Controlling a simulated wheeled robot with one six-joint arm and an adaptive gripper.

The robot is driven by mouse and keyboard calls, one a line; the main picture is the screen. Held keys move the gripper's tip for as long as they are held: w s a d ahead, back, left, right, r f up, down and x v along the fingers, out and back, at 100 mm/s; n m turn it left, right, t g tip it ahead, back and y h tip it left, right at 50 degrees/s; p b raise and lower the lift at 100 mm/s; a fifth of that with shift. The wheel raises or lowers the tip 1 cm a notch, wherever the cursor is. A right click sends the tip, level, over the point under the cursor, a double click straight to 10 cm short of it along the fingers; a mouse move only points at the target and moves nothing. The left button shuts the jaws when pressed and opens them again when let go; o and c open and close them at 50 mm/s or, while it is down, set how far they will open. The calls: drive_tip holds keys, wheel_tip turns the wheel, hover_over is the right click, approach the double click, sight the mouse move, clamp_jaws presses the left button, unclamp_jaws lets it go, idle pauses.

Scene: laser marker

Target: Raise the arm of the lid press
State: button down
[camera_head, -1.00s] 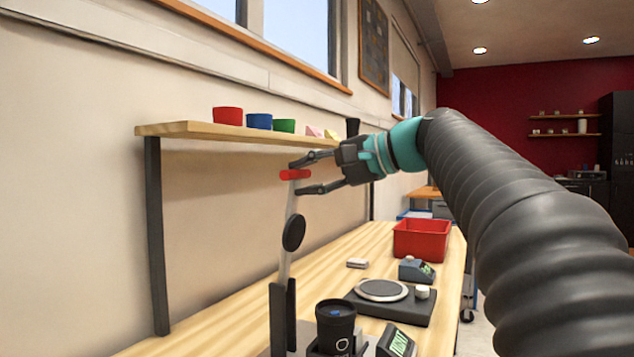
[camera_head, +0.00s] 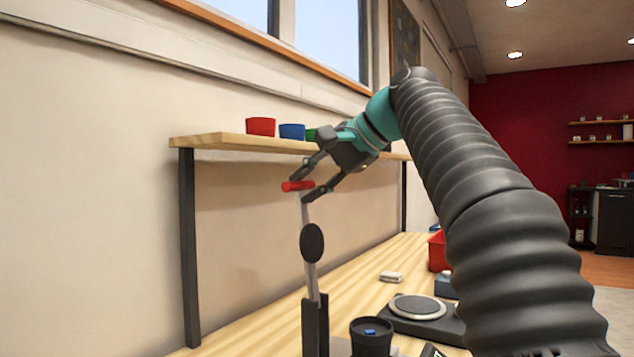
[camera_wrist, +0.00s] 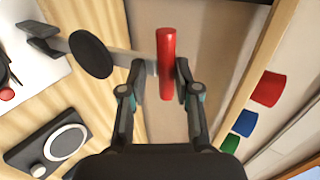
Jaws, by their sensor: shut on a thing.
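The lid press has dark upright posts (camera_head: 315,325) and a grey arm (camera_head: 306,222) that stands close to upright. The arm carries a round black pad (camera_head: 312,243) partway up and a red handle (camera_head: 298,186) at its top. My gripper (camera_head: 306,190) is shut on the red handle, its fingers on either side. In the wrist view the red handle (camera_wrist: 166,63) lies between the two fingers, and the black pad (camera_wrist: 91,54) is to the left.
A wall shelf (camera_head: 225,141) with a red cup (camera_head: 260,126), a blue cup (camera_head: 292,131) and a green cup lies close behind my gripper. A scale (camera_head: 418,308), a white block (camera_head: 391,277) and a red bin (camera_head: 437,252) are on the wooden bench (camera_head: 265,323).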

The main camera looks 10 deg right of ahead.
drive_tip(key=shift+w+a+f, duration=0.1)
drive_tip(key=shift+w+f, duration=0.1)
drive_tip(key=shift+f, duration=0.45)
drive_tip(key=c, duration=1.1)
unclamp_jaws()
drive_tip(key=shift+a, duration=0.1)
drive_tip(key=shift+w+a, duration=0.15)
drive_tip(key=shift+r, duration=0.25)
drive_tip(key=shift+d+r, duration=0.15)
drive_tip(key=shift+d, duration=0.1)
drive_tip(key=shift+s+d+r, duration=0.2)
drive_tip(key=shift+s, duration=0.1)
drive_tip(key=v, duration=0.6)
drive_tip(key=shift+s+d+r, duration=0.15)
drive_tip(key=shift+s+d, duration=0.05)
drive_tip(key=shift+s, duration=0.05)
